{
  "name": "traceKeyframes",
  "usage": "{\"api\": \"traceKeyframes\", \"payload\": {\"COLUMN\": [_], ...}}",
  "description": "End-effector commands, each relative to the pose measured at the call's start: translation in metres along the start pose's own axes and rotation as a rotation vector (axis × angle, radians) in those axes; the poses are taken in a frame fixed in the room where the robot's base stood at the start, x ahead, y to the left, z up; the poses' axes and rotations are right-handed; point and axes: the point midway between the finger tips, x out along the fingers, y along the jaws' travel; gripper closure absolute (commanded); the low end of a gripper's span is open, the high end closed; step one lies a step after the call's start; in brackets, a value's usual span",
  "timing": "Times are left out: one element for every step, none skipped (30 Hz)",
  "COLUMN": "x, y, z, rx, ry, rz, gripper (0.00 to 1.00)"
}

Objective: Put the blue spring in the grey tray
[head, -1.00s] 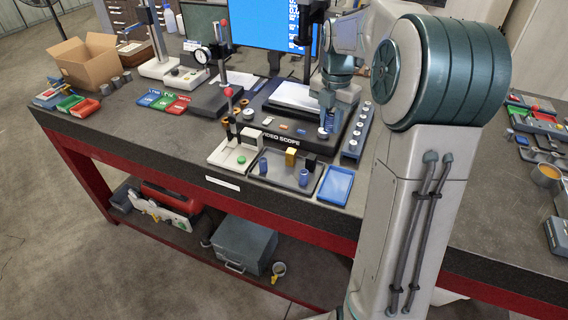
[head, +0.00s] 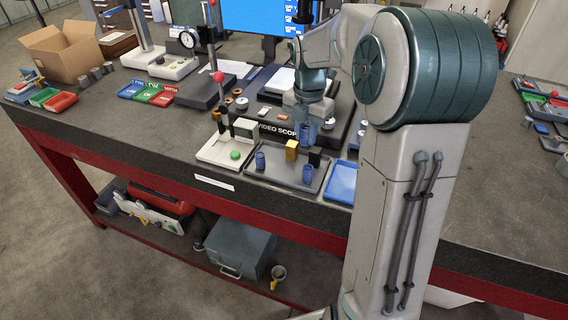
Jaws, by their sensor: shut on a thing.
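My gripper (head: 305,126) points down and is shut on a blue spring (head: 304,135), whose lower part shows beneath the fingers. The fingers themselves are small and partly unclear. The grey tray (head: 279,176) lies at the front of the bench, below the gripper in the picture. The held spring appears above and behind the tray's back edge, near the yellow block. In the tray stand a blue spring-like piece (head: 260,160) at the left, another (head: 308,174) at the front right, a yellow block (head: 291,150) and a black block (head: 314,158).
The video scope base (head: 277,129) stands behind. A stand with a red knob (head: 218,77) rises back left.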

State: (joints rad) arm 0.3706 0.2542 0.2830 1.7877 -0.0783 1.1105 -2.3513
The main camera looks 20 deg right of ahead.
Motion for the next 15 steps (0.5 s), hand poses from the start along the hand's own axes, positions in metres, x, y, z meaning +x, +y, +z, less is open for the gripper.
{"api": "traceKeyframes", "payload": {"x": [0.006,0.010,0.016,0.019,0.023,0.027,0.030,0.032,0.035,0.036,0.037,0.039,0.041,0.044,0.049], "y": [0.005,0.008,0.012,0.015,0.017,0.020,0.022,0.024,0.026,0.027,0.028,0.028,0.029,0.028,0.028], "z": [-0.012,-0.018,-0.026,-0.031,-0.036,-0.042,-0.046,-0.049,-0.052,-0.054,-0.056,-0.057,-0.058,-0.058,-0.059], "rx": [-0.006,-0.004,-0.005,-0.004,-0.005,-0.004,-0.004,-0.003,-0.002,-0.002,-0.001,0.000,0.001,0.001,0.001], "ry": [0.002,0.003,0.002,0.002,0.001,0.001,0.001,0.001,0.000,0.000,0.000,0.000,0.000,0.001,0.002], "rz": [-0.002,-0.003,-0.003,-0.003,-0.002,-0.002,-0.002,-0.002,-0.002,-0.001,-0.001,0.000,-0.001,-0.002,-0.003], "gripper": [0.99,0.99,0.99,0.99,0.99,0.99,0.99,0.99,0.99,0.99,0.99,0.99,0.99,0.99,0.99]}}
